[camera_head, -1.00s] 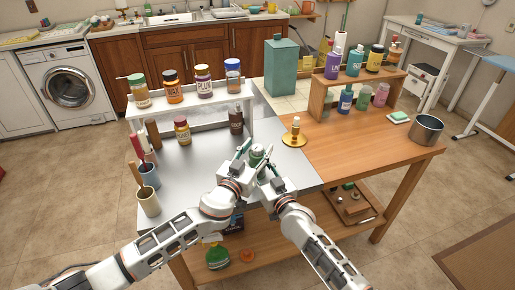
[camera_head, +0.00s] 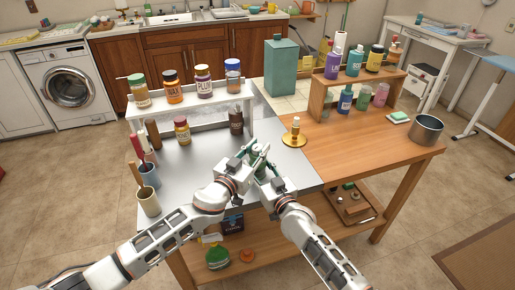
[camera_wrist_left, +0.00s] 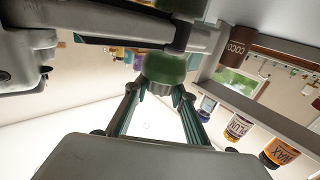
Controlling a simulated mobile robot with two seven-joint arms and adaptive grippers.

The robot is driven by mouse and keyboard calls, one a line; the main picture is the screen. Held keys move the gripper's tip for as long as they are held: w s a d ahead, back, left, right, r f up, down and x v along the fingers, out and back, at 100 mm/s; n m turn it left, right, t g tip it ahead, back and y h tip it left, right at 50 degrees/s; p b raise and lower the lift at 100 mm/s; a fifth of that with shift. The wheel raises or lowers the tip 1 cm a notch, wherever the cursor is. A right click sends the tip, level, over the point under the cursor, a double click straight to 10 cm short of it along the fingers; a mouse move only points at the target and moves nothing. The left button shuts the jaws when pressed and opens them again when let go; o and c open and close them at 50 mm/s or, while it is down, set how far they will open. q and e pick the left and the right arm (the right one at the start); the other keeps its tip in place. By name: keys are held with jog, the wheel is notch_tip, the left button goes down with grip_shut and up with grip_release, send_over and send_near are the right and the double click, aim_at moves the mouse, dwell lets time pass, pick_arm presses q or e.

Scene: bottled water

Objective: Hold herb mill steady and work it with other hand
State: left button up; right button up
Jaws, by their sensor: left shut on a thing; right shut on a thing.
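The herb mill (camera_head: 259,156) is a small green thing, mostly hidden between my two grippers above the front of the grey metal worktop. In the left wrist view its green body (camera_wrist_left: 166,68) shows between the fingertips. My left gripper (camera_head: 257,149) is shut on the upper part of the mill. My right gripper (camera_head: 261,166) is shut on the mill lower down, close under the left one. The contact of the right fingers is largely hidden.
A white rack (camera_head: 190,100) with several jars stands behind on the left. A brass dish (camera_head: 294,140) holding a small bottle is right of the grippers. Cups (camera_head: 148,203) with utensils stand at the left edge. The wooden top's middle is clear.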

aim_at(257, 147)
pick_arm(q)
jog(key=shift+f+m+g+h, duration=0.15)
jog(key=shift+m+g+h, duration=2.4)
jog(key=shift+h, duration=0.35)
jog(key=shift+g, duration=0.35)
jog(key=o, duration=1.2)
jog(key=shift+c, duration=0.2)
notch_tip(257, 147, up, 10)
jog(key=shift+r, duration=0.1)
